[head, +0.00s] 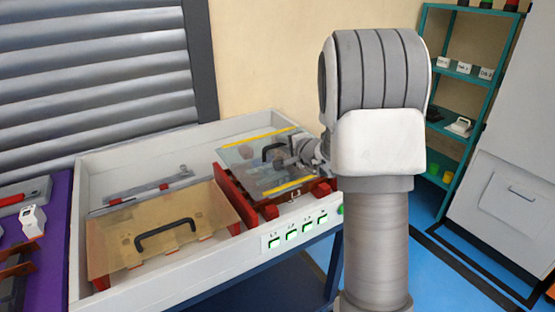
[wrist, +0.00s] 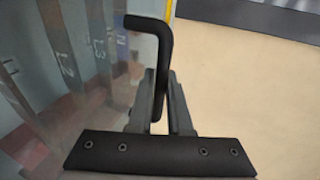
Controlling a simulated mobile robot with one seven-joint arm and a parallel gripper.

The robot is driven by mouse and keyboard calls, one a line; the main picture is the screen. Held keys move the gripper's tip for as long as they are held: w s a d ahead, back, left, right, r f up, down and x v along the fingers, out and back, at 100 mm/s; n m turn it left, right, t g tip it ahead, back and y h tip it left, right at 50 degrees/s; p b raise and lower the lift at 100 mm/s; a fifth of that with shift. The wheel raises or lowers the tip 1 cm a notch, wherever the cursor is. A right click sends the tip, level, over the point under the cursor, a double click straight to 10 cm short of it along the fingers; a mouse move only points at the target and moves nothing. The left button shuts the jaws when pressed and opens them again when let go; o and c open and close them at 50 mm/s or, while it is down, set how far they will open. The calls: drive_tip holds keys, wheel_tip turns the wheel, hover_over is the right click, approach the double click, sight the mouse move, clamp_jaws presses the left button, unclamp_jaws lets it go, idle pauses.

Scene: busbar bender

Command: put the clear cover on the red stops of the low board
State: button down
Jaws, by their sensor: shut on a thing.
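The clear cover (head: 245,158) has yellow strips along two edges and a black handle (head: 273,150). It is over the right part of the white bench, above red supports (head: 228,186); I cannot tell whether it touches them. My gripper (head: 303,151) is shut on the cover's handle. In the wrist view, the gripper fingers (wrist: 160,112) close around the black handle (wrist: 152,45), and bars marked L2 and L3 show through the clear cover (wrist: 85,70). A tan, see-through panel (head: 205,205) with its own black handle (head: 165,232) lies at the left.
The white bench (head: 130,150) has raised walls. A grey bar (head: 150,184) lies behind the tan panel. Several green-lit switches (head: 292,234) line the front. A purple table (head: 55,225) stands left, teal shelves (head: 450,115) right. My arm hides part of the bench's right end.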

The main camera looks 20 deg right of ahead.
sight(277, 154)
drive_tip(key=shift+w+a+f, duration=0.2)
drive_tip(key=shift+w+f, duration=0.15)
drive_tip(key=shift+w, duration=0.2)
drive_tip(key=shift+w+a+f, duration=0.2)
drive_tip(key=shift+w+f, duration=0.15)
drive_tip(key=shift+w, duration=0.15)
drive_tip(key=shift+f+b, duration=0.4)
drive_tip(key=shift+f, duration=1.4)
drive_tip(key=shift+f+b, duration=0.25)
drive_tip(key=shift+b, duration=0.1)
drive_tip(key=c, duration=0.8)
unclamp_jaws()
drive_tip(key=shift+c, duration=0.2)
drive_tip(key=shift+r, duration=0.15)
